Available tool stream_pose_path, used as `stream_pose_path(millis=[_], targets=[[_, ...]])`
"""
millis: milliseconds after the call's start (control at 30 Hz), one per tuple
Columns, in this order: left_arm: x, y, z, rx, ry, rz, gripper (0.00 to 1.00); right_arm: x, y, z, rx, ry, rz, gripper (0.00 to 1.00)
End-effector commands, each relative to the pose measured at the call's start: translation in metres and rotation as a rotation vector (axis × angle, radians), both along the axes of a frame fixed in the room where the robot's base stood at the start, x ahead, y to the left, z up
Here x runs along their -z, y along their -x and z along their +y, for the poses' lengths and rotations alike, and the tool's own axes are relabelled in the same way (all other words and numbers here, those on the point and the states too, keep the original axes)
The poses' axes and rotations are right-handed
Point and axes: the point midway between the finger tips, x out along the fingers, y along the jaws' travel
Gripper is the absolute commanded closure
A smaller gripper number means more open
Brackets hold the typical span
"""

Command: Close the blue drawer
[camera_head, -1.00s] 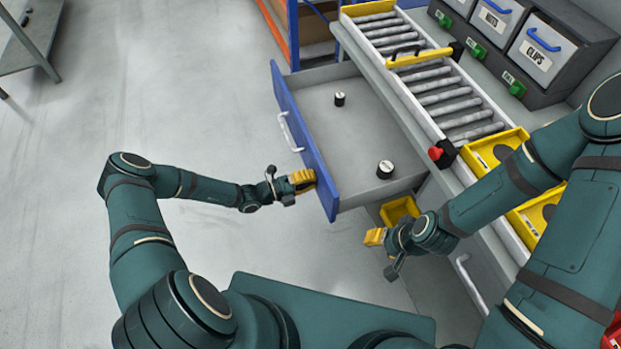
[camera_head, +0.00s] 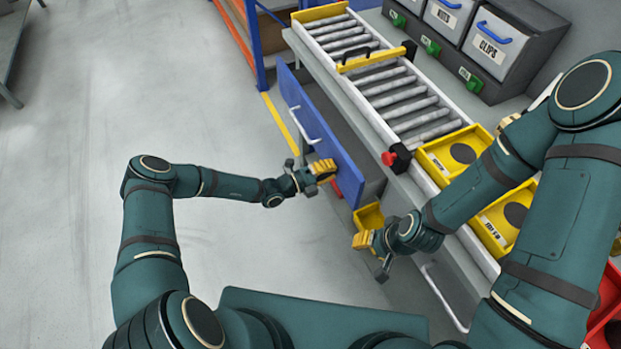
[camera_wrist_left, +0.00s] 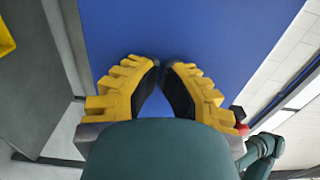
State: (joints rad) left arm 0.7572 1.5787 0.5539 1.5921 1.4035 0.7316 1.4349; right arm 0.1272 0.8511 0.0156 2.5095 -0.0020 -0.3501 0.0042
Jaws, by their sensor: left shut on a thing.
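My left gripper (camera_head: 324,171) is at the near end of the drawer front, off the handle. In the left wrist view its yellow fingers (camera_wrist_left: 160,64) come together at the blue face. What lies between the tips is hard to see. My right gripper (camera_head: 361,240) hangs in front of the bench, near a small yellow bin. Its finger gap is too small to judge.
A roller conveyor (camera_head: 410,92) runs along the bench top, with yellow trays (camera_head: 452,152) at its near end. A red button (camera_head: 389,158) sits at its edge. The small yellow bin (camera_head: 369,217) is below the drawer level. The floor at left is clear.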

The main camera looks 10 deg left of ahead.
Motion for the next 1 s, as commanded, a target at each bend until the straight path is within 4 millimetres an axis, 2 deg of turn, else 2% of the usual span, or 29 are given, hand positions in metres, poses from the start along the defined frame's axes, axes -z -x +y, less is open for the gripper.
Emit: stream_pose_path(millis=[33, 200, 400, 633, 1000], targets=[[0.002, -0.007, -0.011, 0.003, 0.0, -0.002, 1.0, 0.006, -0.001, 0.0, 0.001, 0.0, -0.002, 0.53], [0.002, -0.026, -0.039, 0.002, 0.0, 0.0, 1.0, 0.015, -0.002, 0.0, 0.001, 0.001, -0.006, 0.53], [0.002, -0.041, -0.06, 0.0, -0.001, 0.0, 1.0, 0.021, -0.004, -0.001, 0.003, 0.002, -0.009, 0.53], [0.001, -0.047, -0.069, -0.001, -0.001, 0.001, 1.0, 0.024, -0.005, -0.001, 0.003, 0.003, -0.011, 0.53], [-0.001, -0.049, -0.071, -0.001, 0.0, -0.001, 1.0, 0.024, -0.005, -0.001, 0.003, 0.003, -0.011, 0.53]])
